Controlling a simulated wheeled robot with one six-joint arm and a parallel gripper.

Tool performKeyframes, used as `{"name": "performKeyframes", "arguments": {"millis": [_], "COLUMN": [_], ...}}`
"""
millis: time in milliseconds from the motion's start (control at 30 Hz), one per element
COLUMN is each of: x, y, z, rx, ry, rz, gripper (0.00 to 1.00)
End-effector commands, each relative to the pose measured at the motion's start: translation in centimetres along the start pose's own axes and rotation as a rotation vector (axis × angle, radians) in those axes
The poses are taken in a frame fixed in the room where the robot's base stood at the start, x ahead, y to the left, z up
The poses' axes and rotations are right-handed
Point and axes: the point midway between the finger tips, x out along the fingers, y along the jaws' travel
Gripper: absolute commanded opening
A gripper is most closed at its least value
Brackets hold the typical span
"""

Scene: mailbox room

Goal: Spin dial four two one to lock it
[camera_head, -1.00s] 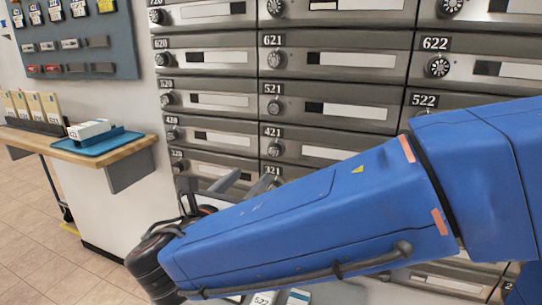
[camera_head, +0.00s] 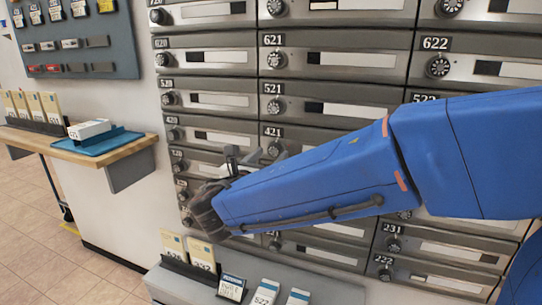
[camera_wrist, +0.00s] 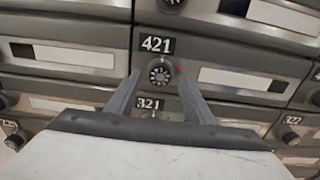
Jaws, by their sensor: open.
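The dial of box 421 (camera_wrist: 160,73) is a round dark knob under the "421" label (camera_wrist: 156,44) in the wrist view. It also shows in the head view (camera_head: 274,149), just above and right of my gripper. My gripper (camera_wrist: 160,78) is open and empty, its two grey fingers on either side of the dial in the picture. Whether the fingertips touch the dial or stop short of it, I cannot tell. In the head view my gripper (camera_head: 252,158) points at the mailbox wall, partly hidden by my arm.
Box 321's label (camera_wrist: 148,103) lies below, its dial mostly hidden. Box 521's dial (camera_head: 274,107) is above. A wooden shelf (camera_head: 140,144) with a blue tray (camera_head: 99,147) stands left. A grey ledge with cards (camera_head: 330,291) juts out below my arm.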

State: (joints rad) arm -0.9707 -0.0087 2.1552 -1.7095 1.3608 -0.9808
Motion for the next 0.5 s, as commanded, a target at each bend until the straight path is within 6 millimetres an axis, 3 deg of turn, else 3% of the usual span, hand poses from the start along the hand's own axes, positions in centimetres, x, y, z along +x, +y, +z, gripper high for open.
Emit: {"name": "performKeyframes", "arguments": {"millis": [200, 467, 500], "x": [1.12, 1.2, 1.2], "y": [0.02, 0.02, 0.01], "z": [0.01, 0.02, 0.02], "rx": [0.0, 0.0, 0.0], "ry": [0.0, 0.0, 0.0], "rz": [0.001, 0.001, 0.001], "gripper": [0.48, 0.48, 0.43]}}
